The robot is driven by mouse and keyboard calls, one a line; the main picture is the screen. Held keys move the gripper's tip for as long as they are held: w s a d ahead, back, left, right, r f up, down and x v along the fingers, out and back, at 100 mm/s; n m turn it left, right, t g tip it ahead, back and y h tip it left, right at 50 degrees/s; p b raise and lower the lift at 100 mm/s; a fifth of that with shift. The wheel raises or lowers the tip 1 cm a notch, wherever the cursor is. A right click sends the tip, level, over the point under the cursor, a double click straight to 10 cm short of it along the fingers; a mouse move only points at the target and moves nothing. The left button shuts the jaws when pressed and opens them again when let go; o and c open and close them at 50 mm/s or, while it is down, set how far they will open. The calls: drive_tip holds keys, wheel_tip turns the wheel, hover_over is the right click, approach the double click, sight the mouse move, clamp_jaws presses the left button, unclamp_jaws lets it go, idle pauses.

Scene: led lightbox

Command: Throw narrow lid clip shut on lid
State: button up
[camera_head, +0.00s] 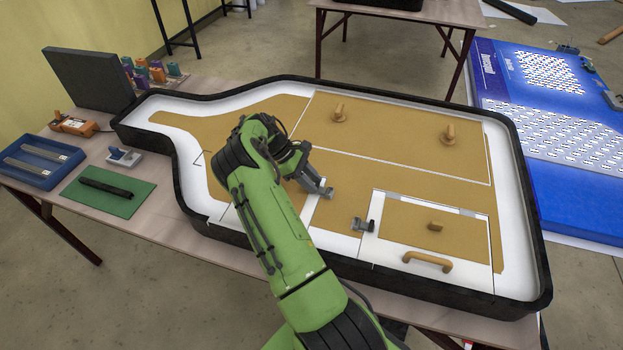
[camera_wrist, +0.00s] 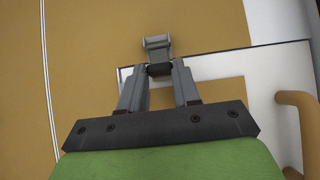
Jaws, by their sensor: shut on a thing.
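The narrow lid clip is a small grey piece (camera_wrist: 156,46) with a dark block at its near end. It lies at the top edge of a white-bordered lid (camera_wrist: 215,66) in the wrist view, its far end over the tan panel. My gripper (camera_wrist: 160,74) has its two grey fingers closed on the dark block. In the head view my gripper (camera_head: 312,183) is low over the middle of the board, and the clip's grey end (camera_head: 327,192) shows at its tip. My green arm hides much of the narrow lid. I cannot tell the clip's exact angle.
A wider lid (camera_head: 388,240) with a tan handle (camera_head: 428,262) and its own grey clip (camera_head: 362,226) is to the right. Two tan pegs (camera_head: 339,112) (camera_head: 448,134) stand on the upper panel. The lightbox's black rim (camera_head: 531,220) surrounds everything.

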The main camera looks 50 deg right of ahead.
drive_tip(key=o, duration=1.1)
drive_tip(key=shift+c, duration=0.2)
drive_tip(key=shift+w, duration=0.1)
drive_tip(key=p+v, duration=0.2)
drive_tip(key=v, duration=1)
